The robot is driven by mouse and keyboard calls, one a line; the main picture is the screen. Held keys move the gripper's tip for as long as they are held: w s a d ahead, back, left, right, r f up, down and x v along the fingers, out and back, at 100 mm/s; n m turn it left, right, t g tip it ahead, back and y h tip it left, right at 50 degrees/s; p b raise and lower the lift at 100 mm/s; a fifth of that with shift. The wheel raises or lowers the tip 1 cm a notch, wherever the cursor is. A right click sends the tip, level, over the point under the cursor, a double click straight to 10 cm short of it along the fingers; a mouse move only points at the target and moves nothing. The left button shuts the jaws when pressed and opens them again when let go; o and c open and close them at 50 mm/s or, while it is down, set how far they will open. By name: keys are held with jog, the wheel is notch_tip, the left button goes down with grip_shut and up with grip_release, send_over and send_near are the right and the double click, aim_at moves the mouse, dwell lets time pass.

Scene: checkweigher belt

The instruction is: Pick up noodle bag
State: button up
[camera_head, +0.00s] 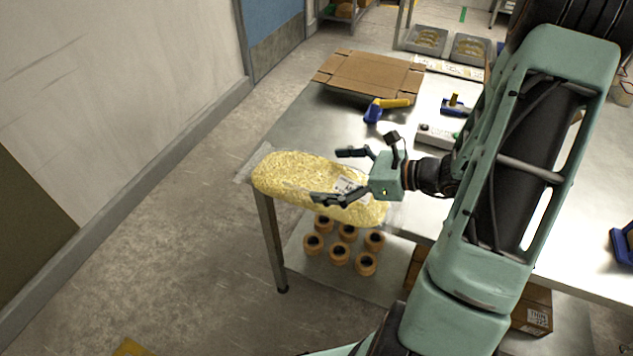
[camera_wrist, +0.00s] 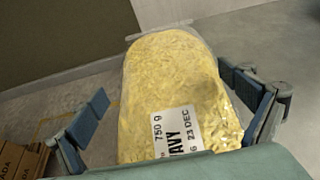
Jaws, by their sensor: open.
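The noodle bag (camera_head: 290,172) is a clear bag of yellow noodles at the near left corner of the metal table, jutting past its edge. A white label with black print shows on it in the wrist view, where the bag (camera_wrist: 170,85) fills the middle. My gripper (camera_head: 334,176) is open at the bag's right part. In the wrist view my gripper's fingers (camera_wrist: 178,120) stand on either side of the bag, with a gap on the left. The right finger looks close to the bag; I cannot tell whether it touches.
A flat cardboard box (camera_head: 370,75) lies farther back on the table (camera_head: 310,120). A blue and yellow tape dispenser (camera_head: 385,108) and a grey device (camera_head: 436,136) lie behind my gripper. Several tape rolls (camera_head: 340,254) sit on the lower shelf. The floor at left is clear.

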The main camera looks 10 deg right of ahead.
jog(key=shift+x, duration=0.95)
jog(key=shift+c, duration=0.2)
jog(key=c, duration=1.3)
jog(key=shift+s+d+f, duration=0.1)
jog(key=shift+f, duration=0.05)
grip_shut()
